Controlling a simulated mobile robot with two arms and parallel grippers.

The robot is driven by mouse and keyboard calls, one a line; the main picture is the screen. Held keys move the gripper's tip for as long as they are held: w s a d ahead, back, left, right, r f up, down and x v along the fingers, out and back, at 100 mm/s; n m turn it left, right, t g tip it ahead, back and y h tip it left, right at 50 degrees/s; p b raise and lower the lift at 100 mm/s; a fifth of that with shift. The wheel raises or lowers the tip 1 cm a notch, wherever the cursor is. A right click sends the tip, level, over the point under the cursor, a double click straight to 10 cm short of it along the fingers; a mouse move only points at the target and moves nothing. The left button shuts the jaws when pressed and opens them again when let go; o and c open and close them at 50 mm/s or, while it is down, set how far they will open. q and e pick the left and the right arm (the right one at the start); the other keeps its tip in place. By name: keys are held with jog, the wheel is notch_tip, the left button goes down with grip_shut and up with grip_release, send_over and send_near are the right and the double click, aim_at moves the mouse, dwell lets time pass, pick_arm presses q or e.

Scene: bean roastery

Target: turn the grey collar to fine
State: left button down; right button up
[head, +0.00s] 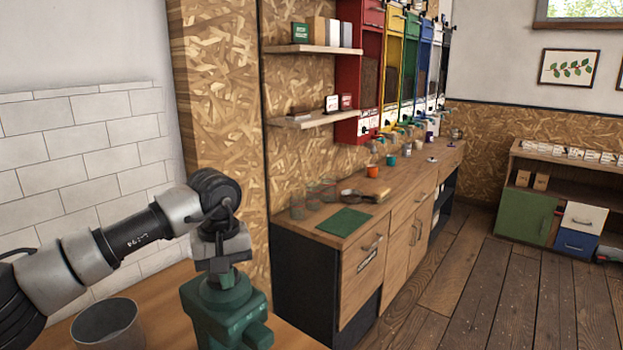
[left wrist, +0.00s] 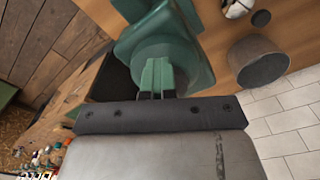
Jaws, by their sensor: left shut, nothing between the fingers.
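A green machine (head: 228,318) stands on the wooden counter at the lower left of the head view. It also fills the top middle of the left wrist view (left wrist: 128,52). My left gripper (head: 220,277) points down at the top of this machine. It is shut and empty, with its fingertips close to the machine's round top; I cannot tell whether they touch. In the left wrist view, narrow upright shapes show just past the gripper's dark edge. I cannot make out a grey collar or its marks; the gripper covers much of the machine's top. My right gripper is not in view.
A grey metal cup (head: 107,324) stands left of the machine on the counter (head: 165,303). A tiled wall (head: 80,150) is behind my left arm. A long wooden cabinet (head: 370,250) with a green mat (head: 343,222) stands farther right. The wooden floor (head: 480,300) is clear.

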pick_arm(q)
jog(key=shift+s+a+f, duration=0.15)
jog(key=shift+a+f, duration=0.05)
jog(key=shift+f, duration=0.2)
jog(key=shift+s+a+f, duration=0.1)
jog(key=shift+a+f, duration=0.1)
jog(key=shift+f, duration=0.2)
jog(key=shift+a, duration=0.45)
jog(key=shift+s+f+b, duration=0.1)
jog(key=shift+s+b, duration=0.1)
jog(key=shift+b, duration=0.15)
jog(key=shift+r+p, duration=0.3)
jog(key=shift+r, duration=0.15)
jog(key=r+p, duration=0.2)
jog(key=r, duration=0.1)
jog(key=r+p, duration=0.1)
jog(key=r, duration=0.1)
jog(key=shift+s+a+r, duration=0.2)
jog(key=shift+a+r, duration=0.05)
jog(key=shift+a, duration=0.05)
jog(key=shift+d+r, duration=0.15)
jog(key=shift+r, duration=0.05)
jog(key=shift+w+d, duration=0.1)
